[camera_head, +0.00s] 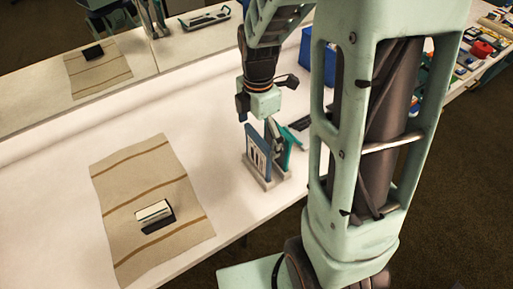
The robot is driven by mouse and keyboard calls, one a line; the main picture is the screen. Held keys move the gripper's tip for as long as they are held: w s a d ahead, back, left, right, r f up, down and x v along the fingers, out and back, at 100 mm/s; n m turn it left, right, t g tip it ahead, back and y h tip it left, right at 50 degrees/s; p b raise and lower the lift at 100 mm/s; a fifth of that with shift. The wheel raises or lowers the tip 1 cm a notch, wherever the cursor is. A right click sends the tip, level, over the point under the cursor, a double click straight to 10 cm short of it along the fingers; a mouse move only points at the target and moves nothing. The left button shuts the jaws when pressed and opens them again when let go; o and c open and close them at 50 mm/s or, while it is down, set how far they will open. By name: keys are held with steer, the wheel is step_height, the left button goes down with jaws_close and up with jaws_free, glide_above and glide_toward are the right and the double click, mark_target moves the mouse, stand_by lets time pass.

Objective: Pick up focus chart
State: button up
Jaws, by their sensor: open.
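A small stand (268,182) with a pale base is on the white table near its front edge. A blue-edged white panel with dark upright bars (256,163) stands upright in it; it looks like the focus chart. A teal panel (291,157) stands behind it to the right. My gripper (273,130) points down just above the stand, over the tops of the panels. It is open and holds nothing that I can see. Its fingertips are small here, and I cannot tell whether they touch a panel.
A beige striped mat (120,185) lies at the left, with a white and black block (155,212) on it. A blue bin (304,55) stands behind my arm. A mirror (130,45) runs along the back. My arm hides the table at the right; several small items lie beyond.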

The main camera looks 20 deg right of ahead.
mark_target(258, 149)
steer(key=shift+f, duration=1.6)
steer(key=shift+c, duration=0.3)
steer(key=c, duration=1.4)
steer(key=shift+r, duration=0.25)
